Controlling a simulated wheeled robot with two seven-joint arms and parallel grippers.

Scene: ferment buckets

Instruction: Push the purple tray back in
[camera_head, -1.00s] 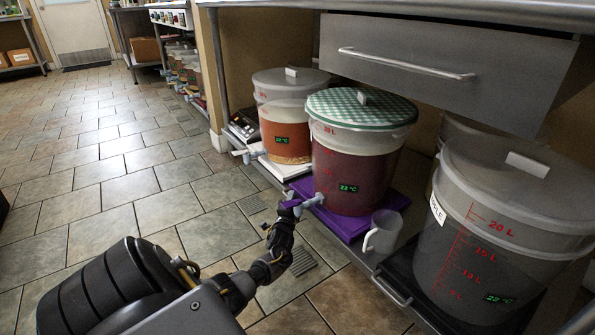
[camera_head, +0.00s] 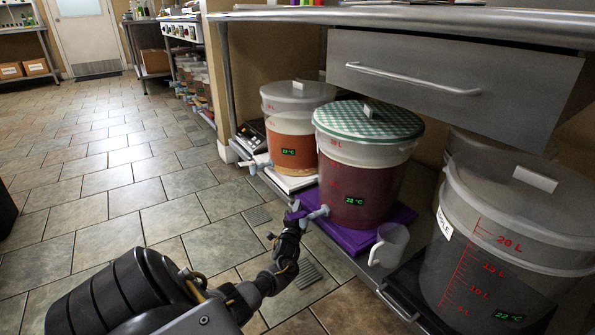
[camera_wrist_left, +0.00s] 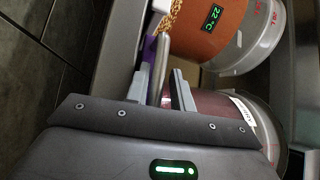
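The purple tray (camera_head: 350,240) lies under the bucket with the green checkered lid (camera_head: 368,120). The bucket holds dark red liquid, reads 22 °C, and has a pale spigot (camera_head: 318,212) over the tray's front end. My left gripper (camera_head: 296,212) is at that front end, close to the spigot. In the left wrist view, the two fingers of my left gripper (camera_wrist_left: 162,88) stand apart, with a grey bar between them and a bit of the purple tray (camera_wrist_left: 149,52) beyond. Contact with the bar is unclear. My right gripper is out of view.
A white mug (camera_head: 388,245) stands at the tray's right edge. An orange-filled bucket (camera_head: 290,140) stands to the left, and a large grey bucket (camera_head: 490,240) to the right on a dark tray. A steel drawer (camera_head: 450,85) hangs above. The tiled floor (camera_head: 130,195) at left is clear.

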